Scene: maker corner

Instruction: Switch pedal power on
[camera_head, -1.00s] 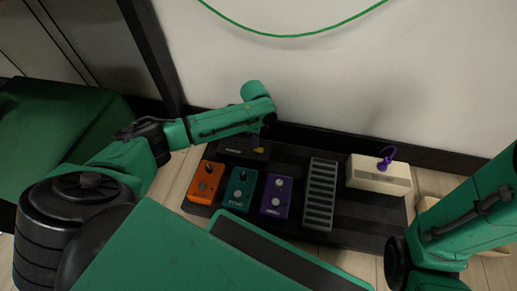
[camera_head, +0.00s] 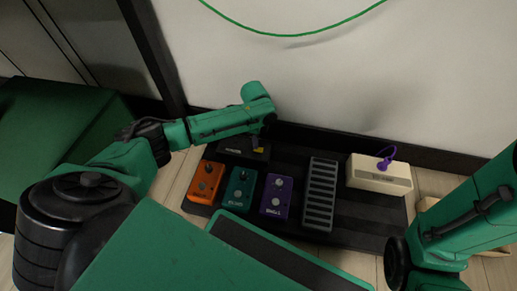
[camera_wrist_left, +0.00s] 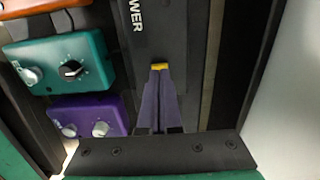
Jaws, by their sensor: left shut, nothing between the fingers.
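The black power unit (camera_head: 232,148) sits at the back left of the pedalboard in the head view. The yellow switch also shows in the head view (camera_head: 258,149) beside my left wrist. Whether the switch is on cannot be told. My right arm is at the right; its gripper is out of view.
The pedalboard (camera_head: 370,215) carries an orange pedal (camera_head: 203,182), a teal pedal (camera_head: 240,188), a purple pedal (camera_head: 276,196), a grey ribbed pedal (camera_head: 320,194) and a cream box (camera_head: 378,176) with a purple plug (camera_head: 386,157). The wall stands close behind.

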